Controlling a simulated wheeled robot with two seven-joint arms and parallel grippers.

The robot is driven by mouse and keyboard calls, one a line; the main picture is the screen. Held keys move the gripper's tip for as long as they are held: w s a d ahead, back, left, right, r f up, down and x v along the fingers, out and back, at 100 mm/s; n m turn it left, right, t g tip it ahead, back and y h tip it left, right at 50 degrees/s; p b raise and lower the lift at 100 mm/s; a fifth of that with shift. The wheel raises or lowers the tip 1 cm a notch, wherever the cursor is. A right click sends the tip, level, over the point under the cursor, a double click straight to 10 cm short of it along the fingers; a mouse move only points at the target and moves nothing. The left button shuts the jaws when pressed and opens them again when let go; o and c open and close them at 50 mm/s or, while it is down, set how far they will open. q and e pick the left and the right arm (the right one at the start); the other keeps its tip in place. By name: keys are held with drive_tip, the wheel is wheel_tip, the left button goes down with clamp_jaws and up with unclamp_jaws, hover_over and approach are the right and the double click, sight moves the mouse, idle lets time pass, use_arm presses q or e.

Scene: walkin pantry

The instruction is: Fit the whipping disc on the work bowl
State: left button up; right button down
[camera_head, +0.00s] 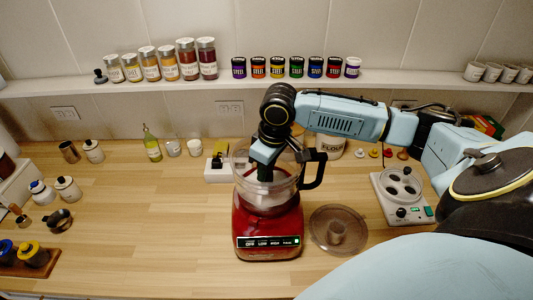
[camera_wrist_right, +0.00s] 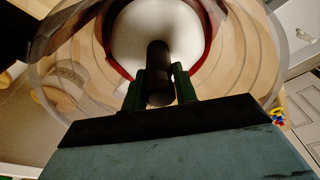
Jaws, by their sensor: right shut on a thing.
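The clear work bowl (camera_head: 246,187) with a black handle stands on the red food processor base (camera_head: 268,225) in the middle of the counter. My right gripper (camera_head: 264,173) reaches down into the bowl from above. In the right wrist view its green fingers (camera_wrist_right: 159,85) are shut on a dark upright stem (camera_wrist_right: 159,58), which appears to belong to the whipping disc. A white round surface (camera_wrist_right: 150,27) shows beyond the stem, inside the bowl wall. Whether the stem's lower end is seated is hidden. My left gripper is not in view.
A clear round lid (camera_head: 322,237) lies right of the base. A white unit with round wells (camera_head: 402,185) stands farther right. Jars (camera_head: 67,188) and cups stand at the left and back. A shelf (camera_head: 300,77) of spice jars runs above.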

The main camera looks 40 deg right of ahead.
drive_tip(key=shift+f, duration=0.35)
drive_tip(key=c, duration=1)
unclamp_jaws()
drive_tip(key=r, duration=0.4)
drive_tip(key=s+r, duration=0.1)
drive_tip(key=r, duration=0.3)
drive_tip(key=s+r, duration=0.1)
drive_tip(key=r, duration=0.4)
drive_tip(key=shift+d+r+b, duration=0.1)
drive_tip(key=shift+d+b, duration=0.2)
drive_tip(key=shift+b, duration=0.05)
